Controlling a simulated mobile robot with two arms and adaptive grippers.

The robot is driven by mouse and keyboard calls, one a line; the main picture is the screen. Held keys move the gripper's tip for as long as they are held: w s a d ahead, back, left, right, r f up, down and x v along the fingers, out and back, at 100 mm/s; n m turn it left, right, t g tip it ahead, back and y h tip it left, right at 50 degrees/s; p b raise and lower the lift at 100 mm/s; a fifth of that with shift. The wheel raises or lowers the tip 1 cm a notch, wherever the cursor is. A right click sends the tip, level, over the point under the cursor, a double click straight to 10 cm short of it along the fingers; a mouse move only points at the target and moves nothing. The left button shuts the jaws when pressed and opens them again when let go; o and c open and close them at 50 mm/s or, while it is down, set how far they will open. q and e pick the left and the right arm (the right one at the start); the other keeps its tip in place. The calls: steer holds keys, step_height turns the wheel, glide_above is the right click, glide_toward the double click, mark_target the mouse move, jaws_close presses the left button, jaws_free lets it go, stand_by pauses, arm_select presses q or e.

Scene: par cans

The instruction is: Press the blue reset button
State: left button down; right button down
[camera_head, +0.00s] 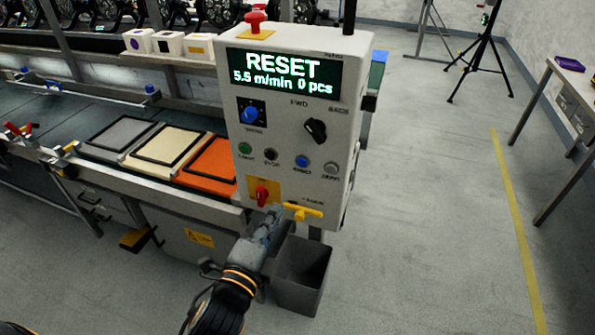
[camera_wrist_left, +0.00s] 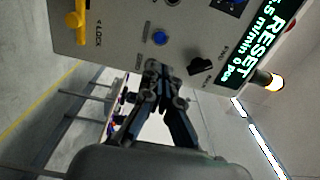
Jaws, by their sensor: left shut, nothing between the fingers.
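The blue reset button (camera_head: 302,161) is in the lower row of buttons on the grey control box (camera_head: 226,65). In the left wrist view the blue button (camera_wrist_left: 160,38) lies just beyond my fingertips, with a visible gap in the picture. My left gripper (camera_head: 274,209) is shut and empty, below the button row in the head view, by the yellow handle (camera_head: 304,212). Its closed fingers also show in the left wrist view (camera_wrist_left: 158,70). The box's display (camera_head: 282,72) reads RESET, 5.5 m/min, 0 pcs. My right gripper is out of view.
A blue knob (camera_head: 250,113), black selector (camera_head: 316,130), green button (camera_head: 245,148), black button (camera_head: 270,154) and grey button (camera_head: 331,168) are nearby. A red switch (camera_head: 262,195) sits low on the box. A grey bin (camera_head: 302,280) stands below. Framed panels lie on the conveyor at left.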

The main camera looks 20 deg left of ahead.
mark_target(302, 164)
arm_select(q)
steer(key=w+p, duration=0.1)
steer(key=w, duration=0.5)
steer(key=w+p, duration=0.2)
steer(key=w, duration=0.5)
steer(key=shift+d, duration=0.2)
steer(key=shift+w+p, duration=0.3)
steer(key=shift+w, duration=0.05)
